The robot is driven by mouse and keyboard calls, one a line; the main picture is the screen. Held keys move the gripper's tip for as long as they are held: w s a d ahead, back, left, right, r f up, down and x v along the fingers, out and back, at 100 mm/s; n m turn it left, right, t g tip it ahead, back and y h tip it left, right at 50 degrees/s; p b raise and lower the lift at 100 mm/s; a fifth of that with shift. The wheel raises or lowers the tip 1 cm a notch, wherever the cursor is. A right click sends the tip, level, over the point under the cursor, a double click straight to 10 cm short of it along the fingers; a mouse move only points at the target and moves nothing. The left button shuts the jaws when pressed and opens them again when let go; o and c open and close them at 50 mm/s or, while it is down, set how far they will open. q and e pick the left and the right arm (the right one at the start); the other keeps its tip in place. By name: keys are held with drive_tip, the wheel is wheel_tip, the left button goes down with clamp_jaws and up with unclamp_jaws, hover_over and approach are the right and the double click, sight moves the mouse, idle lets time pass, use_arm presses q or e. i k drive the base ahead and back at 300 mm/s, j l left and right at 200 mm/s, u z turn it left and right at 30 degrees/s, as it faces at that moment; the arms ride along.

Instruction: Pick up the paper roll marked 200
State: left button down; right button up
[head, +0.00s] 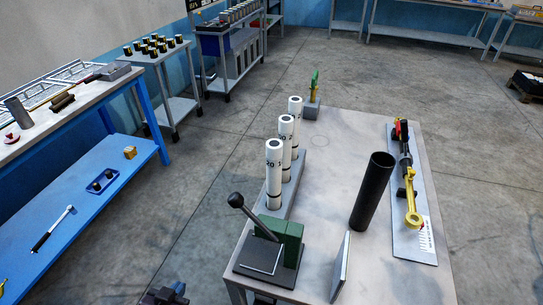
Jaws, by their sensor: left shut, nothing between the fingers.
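Three white paper rolls stand upright in a row on a grey stand (297,184) on the workbench (330,190). The nearest roll (274,172) has a dark mark that looks like it contains "20"; its full number is not clear. The marks on the middle roll (285,135) and the far roll (295,108) are too small to read surely. My left gripper (168,294) is a dark shape at the bottom edge, left of the workbench, shut and empty, well apart from the rolls. My right gripper is not in view.
A green press with a black lever (290,235) stands in front of the rolls. A thin upright plate (340,266) and a tall black tube (373,190) stand to the right. A grey board (415,240) carries a yellow and red tool. A blue bench (75,225) is at left.

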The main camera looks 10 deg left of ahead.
sight(286, 122)
drive_tip(key=i+j+z, duration=0.1)
drive_tip(key=j, duration=0.75)
drive_tip(key=j+z, duration=0.1)
drive_tip(key=j, duration=0.8)
drive_tip(key=j+u, duration=0.1)
drive_tip(key=j, duration=0.2)
drive_tip(key=i+j+u, duration=0.1)
drive_tip(key=u, duration=0.35)
